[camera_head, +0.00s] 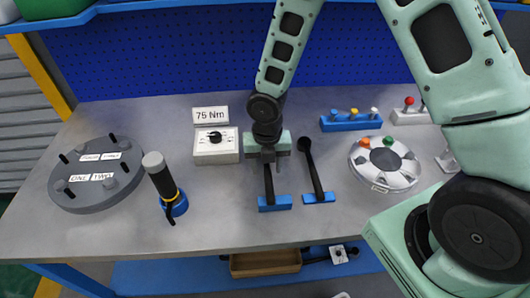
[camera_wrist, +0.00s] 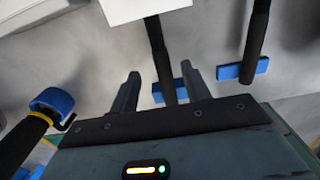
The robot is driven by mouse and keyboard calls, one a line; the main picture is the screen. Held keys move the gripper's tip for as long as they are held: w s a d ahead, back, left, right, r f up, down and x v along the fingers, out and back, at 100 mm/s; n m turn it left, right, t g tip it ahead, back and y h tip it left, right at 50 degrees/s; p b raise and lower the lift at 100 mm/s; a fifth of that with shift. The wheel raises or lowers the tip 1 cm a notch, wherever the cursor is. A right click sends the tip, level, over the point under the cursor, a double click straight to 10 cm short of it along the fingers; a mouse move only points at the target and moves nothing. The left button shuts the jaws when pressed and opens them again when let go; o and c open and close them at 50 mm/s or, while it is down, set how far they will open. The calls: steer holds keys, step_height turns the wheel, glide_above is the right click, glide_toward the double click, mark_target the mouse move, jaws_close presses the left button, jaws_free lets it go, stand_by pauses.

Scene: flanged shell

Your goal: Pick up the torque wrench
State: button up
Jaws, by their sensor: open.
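Two long black tools with blue blocks near their front ends lie side by side on the grey bench; I cannot tell for sure which is the torque wrench. The left black tool (camera_head: 268,184) has its far end hidden under my gripper (camera_head: 267,157). The right black tool (camera_head: 313,170) shows a round head at its far end. In the wrist view my gripper (camera_wrist: 160,74) is open, with the left black tool (camera_wrist: 159,60) seen between its fingers. The right black tool (camera_wrist: 255,35) is outside the right finger. I cannot tell the height gap.
A white dial box (camera_head: 215,146) with a "75 Nm" sign (camera_head: 211,114) stands to the left. A grey flanged disc (camera_head: 95,185) is at far left, a white round tray (camera_head: 384,163) at right.

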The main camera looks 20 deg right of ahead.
mark_target(268, 174)
step_height(268, 174, down, 5)
steer(key=shift+s+d+r+p, duration=0.1)
steer(key=shift+s+d+p, duration=0.05)
steer(key=shift+p, duration=0.2)
jaws_close()
steer(key=shift+r, duration=0.1)
step_height(268, 174, up, 10)
stand_by(0.4)
